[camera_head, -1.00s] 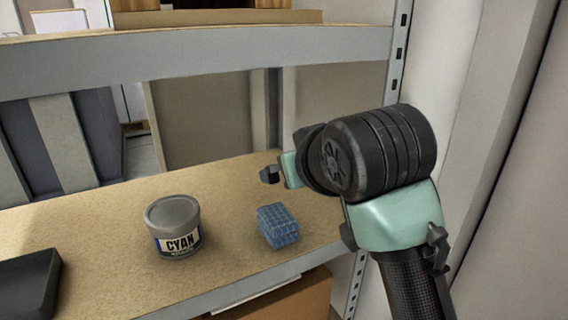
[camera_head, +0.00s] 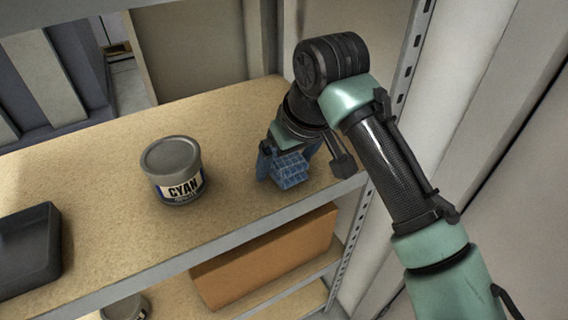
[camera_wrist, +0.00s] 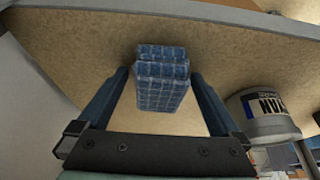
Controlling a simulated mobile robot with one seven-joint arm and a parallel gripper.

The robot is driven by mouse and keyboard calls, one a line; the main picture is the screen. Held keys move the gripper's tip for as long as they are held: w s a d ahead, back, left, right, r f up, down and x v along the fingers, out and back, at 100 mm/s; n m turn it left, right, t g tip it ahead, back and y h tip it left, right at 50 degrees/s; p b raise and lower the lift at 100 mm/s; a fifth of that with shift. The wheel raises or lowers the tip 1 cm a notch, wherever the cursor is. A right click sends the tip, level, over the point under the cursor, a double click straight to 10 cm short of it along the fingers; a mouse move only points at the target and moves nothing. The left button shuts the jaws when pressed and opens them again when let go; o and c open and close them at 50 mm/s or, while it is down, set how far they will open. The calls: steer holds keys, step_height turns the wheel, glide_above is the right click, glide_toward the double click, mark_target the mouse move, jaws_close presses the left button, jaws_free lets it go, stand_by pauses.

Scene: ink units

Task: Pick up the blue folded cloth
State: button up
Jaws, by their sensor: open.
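The blue folded cloth (camera_head: 290,171) is a small checked block on the tan shelf board, near its front edge and right end. It also shows in the wrist view (camera_wrist: 161,80), upper middle, lying between my fingers. My gripper (camera_head: 288,172) is open and comes down over the cloth. In the wrist view my gripper (camera_wrist: 160,92) has one finger on each side of the cloth, with a gap on both sides. The fingers hide part of the cloth in the head view.
A grey tin labelled CYAN (camera_head: 173,171) stands on the shelf (camera_head: 105,215) left of the cloth. A dark tray (camera_head: 28,250) is at far left. A metal upright (camera_head: 405,85) is to the right. An orange-brown box (camera_head: 265,258) sits on the shelf below.

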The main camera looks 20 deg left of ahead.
steer(key=shift+a, duration=0.1)
steer(key=c, duration=1.4)
steer(key=shift+r, duration=0.45)
step_height(320, 180, up, 3)
steer(key=shift+p, duration=0.65)
steer(key=s+d, duration=0.3)
steer(key=d, duration=0.1)
steer(key=s+d, duration=0.4)
steer(key=d, duration=0.1)
steer(key=s+d+p, duration=0.1)
steer(key=s+d, duration=0.3)
steer(key=d, duration=0.1)
steer(key=shift+d+f, duration=0.15)
steer(key=shift+d, duration=0.05)
